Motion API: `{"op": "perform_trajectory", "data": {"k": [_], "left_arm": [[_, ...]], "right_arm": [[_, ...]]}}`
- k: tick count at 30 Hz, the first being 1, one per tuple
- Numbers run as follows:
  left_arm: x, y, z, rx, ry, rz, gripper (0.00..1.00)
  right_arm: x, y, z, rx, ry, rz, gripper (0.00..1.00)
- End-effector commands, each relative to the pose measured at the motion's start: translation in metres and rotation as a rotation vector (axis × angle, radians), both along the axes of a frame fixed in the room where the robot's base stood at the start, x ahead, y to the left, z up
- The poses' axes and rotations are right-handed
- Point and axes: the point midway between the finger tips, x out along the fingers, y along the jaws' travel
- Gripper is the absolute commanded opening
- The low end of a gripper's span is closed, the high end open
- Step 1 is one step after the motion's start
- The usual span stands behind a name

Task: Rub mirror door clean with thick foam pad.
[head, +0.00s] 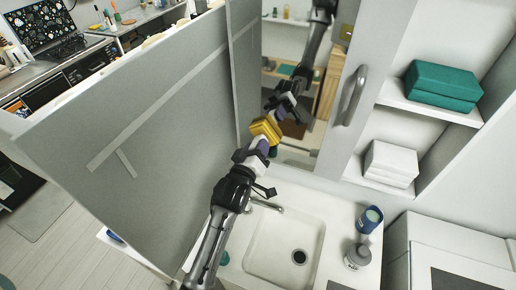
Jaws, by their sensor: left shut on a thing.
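The mirror door (328,92) is the upright reflective panel above the sink, with a grey handle (354,95) on the frame to its right. My left gripper (260,143) reaches up from below and is shut on the yellow thick foam pad (261,134). The pad is at the lower left part of the mirror. Its reflection meets it, so it appears to touch the glass. The mirror also reflects my dark arm. Part of the pad is hidden by the gripper's fingers. My right gripper is not in view.
A sink (258,262) with a faucet (266,205) lies below the mirror. A blue-topped dispenser (358,254) stands at its right. Open shelves at right hold folded teal towels (442,84) and white towels (390,162). A large grey panel (165,130) borders the left.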

Motion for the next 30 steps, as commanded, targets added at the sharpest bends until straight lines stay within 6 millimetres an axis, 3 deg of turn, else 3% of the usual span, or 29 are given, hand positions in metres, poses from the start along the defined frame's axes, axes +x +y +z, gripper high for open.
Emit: {"op": "perform_trajectory", "data": {"k": [19, 30], "left_arm": [[-0.049, 0.021, 0.001, 0.0, 0.001, 0.001, 0.06], [-0.055, 0.024, 0.0, 0.0, -0.001, 0.001, 0.06]], "right_arm": [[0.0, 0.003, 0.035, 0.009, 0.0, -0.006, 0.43], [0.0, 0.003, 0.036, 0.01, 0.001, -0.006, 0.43]]}}
